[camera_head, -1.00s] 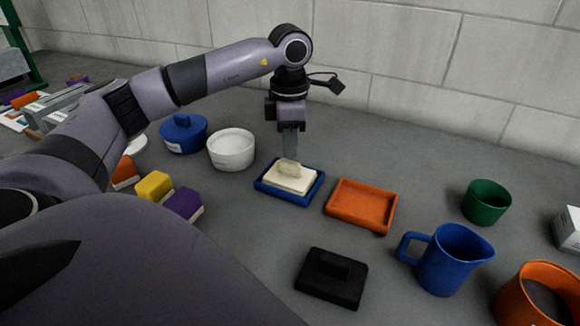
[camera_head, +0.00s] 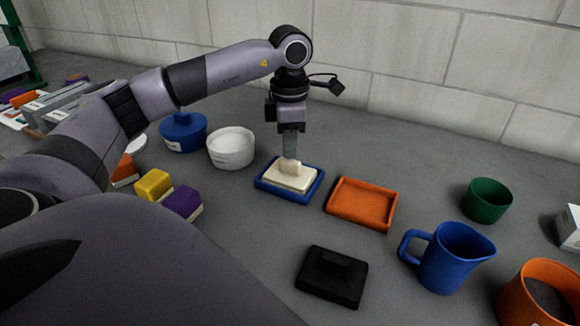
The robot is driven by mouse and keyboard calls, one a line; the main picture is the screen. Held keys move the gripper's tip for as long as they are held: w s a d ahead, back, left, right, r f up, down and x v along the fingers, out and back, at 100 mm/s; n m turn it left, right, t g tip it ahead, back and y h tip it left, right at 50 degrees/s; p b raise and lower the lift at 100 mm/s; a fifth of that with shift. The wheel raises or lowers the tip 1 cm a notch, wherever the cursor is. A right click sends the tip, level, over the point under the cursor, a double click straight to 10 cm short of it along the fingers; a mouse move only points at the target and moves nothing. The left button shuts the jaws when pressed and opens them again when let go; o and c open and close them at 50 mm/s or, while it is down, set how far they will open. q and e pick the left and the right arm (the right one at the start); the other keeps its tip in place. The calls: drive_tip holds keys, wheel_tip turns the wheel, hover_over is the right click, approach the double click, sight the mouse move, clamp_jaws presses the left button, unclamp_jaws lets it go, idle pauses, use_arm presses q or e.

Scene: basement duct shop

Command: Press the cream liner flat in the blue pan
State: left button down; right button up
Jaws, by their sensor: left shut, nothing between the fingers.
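The blue pan (camera_head: 263,187) is a shallow rectangular tray on the grey worktop near the middle of the view. I cannot tell whether the liner lies fully flat. My right gripper is not in view.
An orange tray (camera_head: 361,204) sits just right of the pan. A white bowl (camera_head: 231,149) and blue lidded pot (camera_head: 183,133) stand left.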

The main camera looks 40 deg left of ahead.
use_arm(q)
drive_tip(key=shift+f+b, duration=0.3)
drive_tip(key=shift+f, duration=0.25)
drive_tip(key=shift+s+f, duration=0.15)
drive_tip(key=shift+f, duration=0.05)
idle(1.1)
wheel_tip(320, 180, up, 8)
drive_tip(key=p, duration=0.6)
drive_tip(key=shift+r+p, duration=0.15)
drive_tip(key=shift+p, duration=0.2)
idle(0.5)
